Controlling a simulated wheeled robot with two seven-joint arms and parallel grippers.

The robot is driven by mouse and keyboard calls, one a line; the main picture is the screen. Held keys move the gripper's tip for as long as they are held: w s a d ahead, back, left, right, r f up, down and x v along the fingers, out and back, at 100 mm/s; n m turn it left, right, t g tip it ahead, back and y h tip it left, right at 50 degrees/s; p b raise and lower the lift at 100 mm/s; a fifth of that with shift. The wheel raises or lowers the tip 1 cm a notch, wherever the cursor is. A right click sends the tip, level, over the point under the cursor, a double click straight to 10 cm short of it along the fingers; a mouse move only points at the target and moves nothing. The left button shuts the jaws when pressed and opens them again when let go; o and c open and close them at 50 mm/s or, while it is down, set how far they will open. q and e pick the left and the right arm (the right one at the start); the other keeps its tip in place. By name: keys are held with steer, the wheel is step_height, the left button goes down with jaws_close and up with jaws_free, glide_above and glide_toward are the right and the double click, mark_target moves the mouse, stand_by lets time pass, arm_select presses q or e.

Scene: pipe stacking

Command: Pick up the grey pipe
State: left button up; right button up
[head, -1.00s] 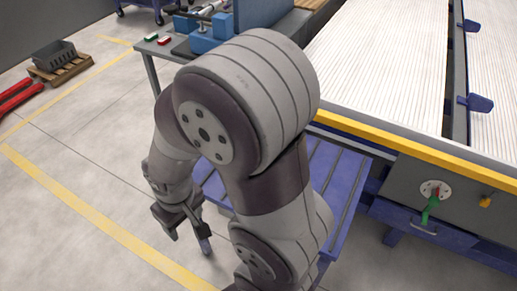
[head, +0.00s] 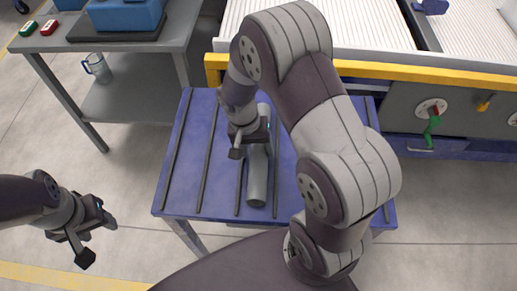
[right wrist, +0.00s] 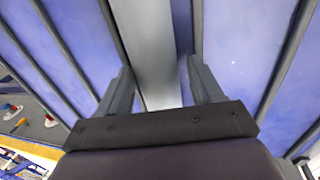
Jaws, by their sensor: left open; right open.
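The grey pipe (head: 257,180) lies lengthwise on the slatted blue table (head: 200,190), its near end towards me. My right gripper (head: 252,140) is over the pipe, and my arm hides part of the far end. In the right wrist view the pipe (right wrist: 150,45) runs between the two open fingers of the right gripper (right wrist: 160,85). I cannot tell whether either finger touches it. My left gripper (head: 97,240) is open and empty, out over the floor left of the table.
A grey workbench (head: 140,100) with a blue device (head: 125,14) on top and a metal mug (head: 97,67) on its lower shelf stands at the left. A machine with a yellow edge (head: 410,72) borders the table's far side. The floor at the left is open.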

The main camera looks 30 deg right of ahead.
steer(key=shift+s+d+f, duration=0.1)
steer(key=shift+s+f, duration=0.15)
steer(key=shift+f, duration=0.25)
steer(key=shift+s+r, duration=0.1)
steer(key=shift+s, duration=0.3)
steer(key=shift+w, duration=0.2)
steer(key=c, duration=0.9)
steer(key=shift+c, duration=0.2)
